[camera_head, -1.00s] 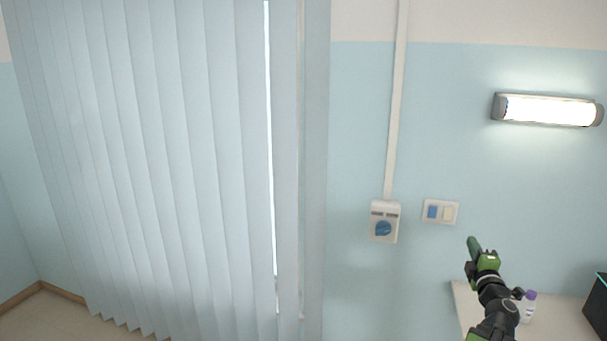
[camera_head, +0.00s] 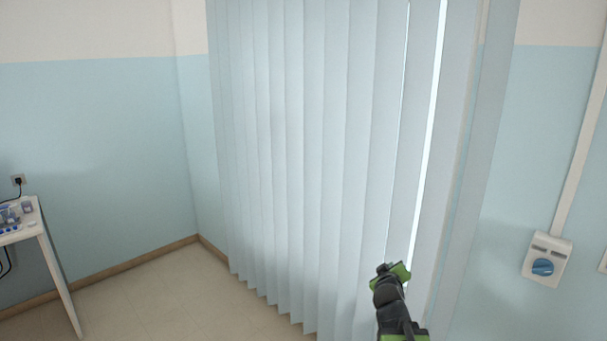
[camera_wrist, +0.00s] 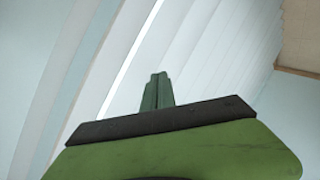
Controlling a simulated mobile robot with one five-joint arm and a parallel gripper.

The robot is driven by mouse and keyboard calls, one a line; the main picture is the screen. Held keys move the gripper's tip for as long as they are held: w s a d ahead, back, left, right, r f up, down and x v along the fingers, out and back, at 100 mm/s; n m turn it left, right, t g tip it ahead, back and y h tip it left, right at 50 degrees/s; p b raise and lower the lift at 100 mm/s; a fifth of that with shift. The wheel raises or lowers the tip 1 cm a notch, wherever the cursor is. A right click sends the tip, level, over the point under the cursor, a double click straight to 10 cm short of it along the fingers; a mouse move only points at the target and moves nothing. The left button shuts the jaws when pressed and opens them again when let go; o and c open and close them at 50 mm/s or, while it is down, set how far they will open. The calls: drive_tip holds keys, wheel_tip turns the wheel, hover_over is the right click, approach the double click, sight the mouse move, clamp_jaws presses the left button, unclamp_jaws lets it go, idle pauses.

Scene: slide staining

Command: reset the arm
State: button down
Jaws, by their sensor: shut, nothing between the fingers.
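My arm (camera_head: 391,306) rises from the bottom edge of the head view, in front of the vertical blinds. My green and black gripper (camera_head: 396,270) is at its upper end, with its fingers largely hidden by the angle. In the wrist view my gripper (camera_wrist: 158,92) points up the picture toward the blinds, its two green fingers together with nothing between them.
Pale vertical blinds (camera_head: 310,150) hang across the middle. A white table (camera_head: 42,235) with small items stands at the far left. A wall box with a blue knob (camera_head: 547,262) is at the right. Bare floor (camera_head: 165,295) lies between table and blinds.

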drive_tip(key=s+a+f+m+g+y, duration=0.2)
drive_tip(key=s+a+f+g, duration=0.35)
drive_tip(key=a+f, duration=0.45)
drive_tip(key=s+a+f+m+g+y, duration=0.1)
drive_tip(key=s+f+g, duration=0.1)
drive_tip(key=s, duration=0.3)
drive_tip(key=s+a+f+g+y, duration=0.1)
drive_tip(key=s+a+g, duration=0.1)
drive_tip(key=s, duration=0.3)
drive_tip(key=s+a+f+m+g+y, duration=0.1)
drive_tip(key=s+f+g, duration=0.1)
drive_tip(key=s, duration=0.3)
drive_tip(key=shift+s+a+f+m+g, duration=0.25)
drive_tip(key=shift+f+m+g, duration=0.1)
drive_tip(key=shift+g, duration=0.4)
